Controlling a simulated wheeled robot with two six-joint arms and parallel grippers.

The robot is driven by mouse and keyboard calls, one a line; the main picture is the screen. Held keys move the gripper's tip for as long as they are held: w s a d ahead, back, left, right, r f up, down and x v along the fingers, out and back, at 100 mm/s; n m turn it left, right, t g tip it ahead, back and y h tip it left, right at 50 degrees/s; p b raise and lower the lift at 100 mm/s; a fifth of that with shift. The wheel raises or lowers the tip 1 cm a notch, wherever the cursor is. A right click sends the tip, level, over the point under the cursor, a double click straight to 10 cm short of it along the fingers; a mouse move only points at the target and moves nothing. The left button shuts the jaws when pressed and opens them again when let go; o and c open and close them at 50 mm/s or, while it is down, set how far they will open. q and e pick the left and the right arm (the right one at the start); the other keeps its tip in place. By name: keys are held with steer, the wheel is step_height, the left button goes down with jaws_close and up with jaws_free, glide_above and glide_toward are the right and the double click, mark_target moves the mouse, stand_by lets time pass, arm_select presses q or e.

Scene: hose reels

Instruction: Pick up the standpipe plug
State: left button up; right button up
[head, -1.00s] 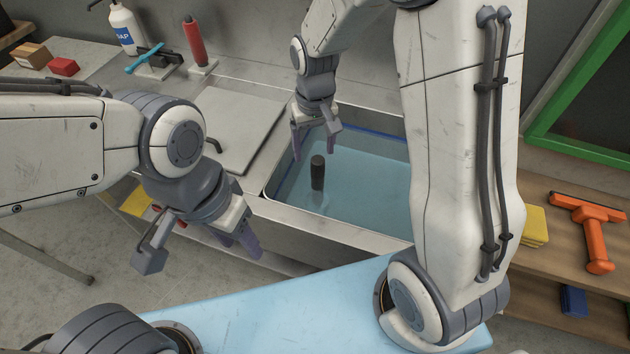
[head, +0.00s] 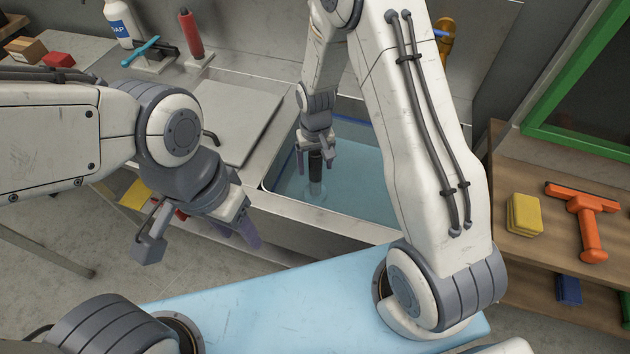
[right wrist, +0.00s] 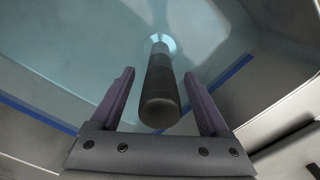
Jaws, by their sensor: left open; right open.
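The standpipe plug (head: 316,164) stands upright in the water-filled sink (head: 355,188). Its top is black, and its paler lower part is under water. In the right wrist view the plug (right wrist: 160,92) lies between the two purple fingers, with a gap on each side. My right gripper (head: 316,166) is open over the plug, one finger on each side of its top; it also shows in the right wrist view (right wrist: 160,105). My left gripper (head: 248,236) is open and empty, in front of the sink's left front edge, away from the plug.
A grey board (head: 232,115) covers the counter left of the sink. A soap bottle (head: 120,22) and a red cylinder (head: 190,34) stand behind it. A yellow sponge (head: 524,214) and an orange squeegee (head: 590,220) lie on the right shelf. The sink walls surround the plug.

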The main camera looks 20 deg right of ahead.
steer(key=shift+f, duration=0.15)
steer(key=shift+c, duration=0.3)
jaws_close()
stand_by(1.1)
